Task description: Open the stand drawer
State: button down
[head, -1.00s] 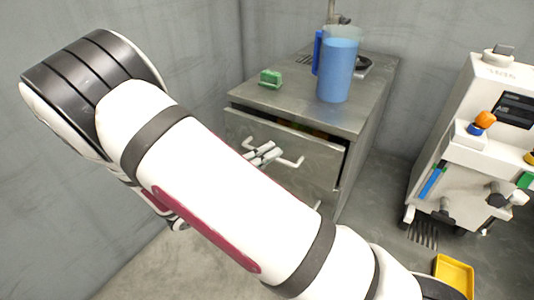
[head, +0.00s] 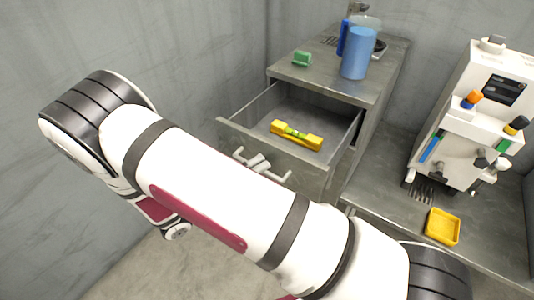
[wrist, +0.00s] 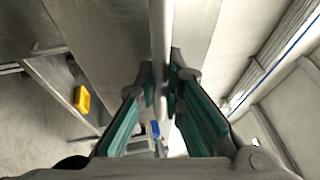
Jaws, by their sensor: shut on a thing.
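The stand (head: 330,80) is a grey metal cabinet, and its top drawer (head: 270,146) is pulled well out. The inside shows, with a yellow level with a green middle (head: 296,134) lying on the drawer floor. The drawer front has a pale bar handle (head: 279,177). My gripper (head: 255,163) is at this handle, mostly hidden behind my arm in the head view. In the wrist view my gripper (wrist: 161,88) has its teal-padded fingers on both sides of the handle bar (wrist: 159,35), shut on it.
A blue pitcher (head: 357,55) and a green block (head: 302,59) stand on the stand's top. A white machine (head: 465,120) with coloured parts is at the right, with a yellow tray (head: 442,227) in front of it. Open floor lies at the lower left.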

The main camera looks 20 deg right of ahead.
jog(key=shift+s+a+f, duration=0.1)
jog(key=shift+s+a, duration=0.55)
jog(key=shift+a, duration=0.3)
jog(key=c, duration=2)
grip_release()
jog(key=shift+o, duration=0.2)
jog(key=v, duration=1.2)
